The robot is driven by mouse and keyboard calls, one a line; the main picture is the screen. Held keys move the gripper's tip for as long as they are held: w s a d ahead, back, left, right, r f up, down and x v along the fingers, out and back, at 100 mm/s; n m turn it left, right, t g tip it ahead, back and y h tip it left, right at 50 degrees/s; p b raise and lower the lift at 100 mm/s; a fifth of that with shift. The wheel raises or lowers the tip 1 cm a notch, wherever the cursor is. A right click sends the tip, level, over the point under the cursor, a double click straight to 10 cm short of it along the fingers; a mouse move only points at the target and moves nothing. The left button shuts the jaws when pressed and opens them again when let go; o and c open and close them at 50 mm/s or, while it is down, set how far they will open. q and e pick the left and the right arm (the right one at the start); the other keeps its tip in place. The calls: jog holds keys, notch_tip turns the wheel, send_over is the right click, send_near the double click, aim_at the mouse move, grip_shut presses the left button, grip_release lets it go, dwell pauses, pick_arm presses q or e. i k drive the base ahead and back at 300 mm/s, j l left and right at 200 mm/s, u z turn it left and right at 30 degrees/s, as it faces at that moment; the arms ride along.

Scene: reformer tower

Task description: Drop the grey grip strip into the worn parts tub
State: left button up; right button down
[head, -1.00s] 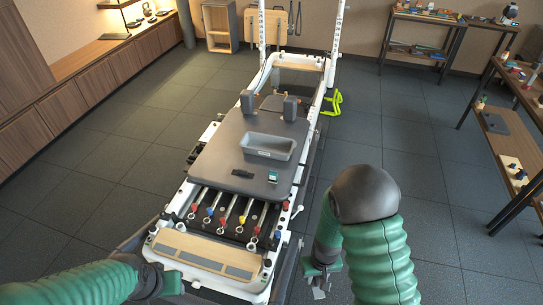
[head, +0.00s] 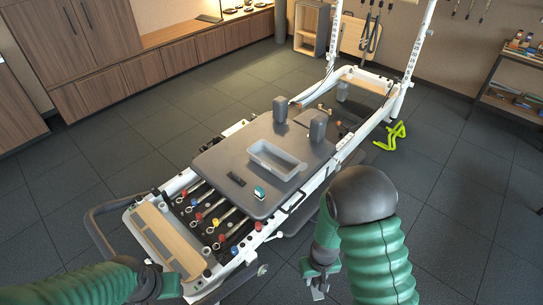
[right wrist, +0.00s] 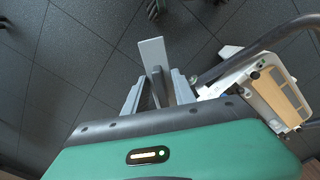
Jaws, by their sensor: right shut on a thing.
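My right gripper (head: 318,272) is low beside the reformer, to the right of its near end. It is shut on a flat grey strip (right wrist: 153,54), which sticks out beyond the fingers in the right wrist view. The strip's end also shows small below the gripper in the head view (head: 317,293). A light grey open tub (head: 294,175) sits on the reformer's dark carriage, well up and left of my right gripper. It looks empty, and I cannot read any label. My left arm enters at bottom left; its gripper is out of view.
A black piece (head: 236,179) and a small teal item (head: 261,191) lie on the carriage (head: 222,160) near the tub. Two shoulder blocks (head: 317,126) stand behind it. A curved dark rail (head: 95,235) borders the near end.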

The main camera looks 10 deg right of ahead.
aim_at(273, 165)
jog(key=i+l+u, duration=0.1)
jog(key=l, duration=0.25)
jog(key=i+l+u, duration=0.25)
jog(key=l, duration=0.45)
jog(key=i+l+u, duration=0.15)
jog(key=l, duration=0.25)
jog(key=i+l+u, duration=0.1)
jog(key=l, duration=0.3)
jog(key=i+l+u, duration=0.15)
jog(key=l, duration=0.25)
jog(key=i+l+u, duration=0.1)
jog(key=i+l, duration=0.15)
jog(key=i, duration=0.2)
jog(key=i+l, duration=0.3)
jog(key=i+u, duration=0.05)
jog(key=i, duration=0.1)
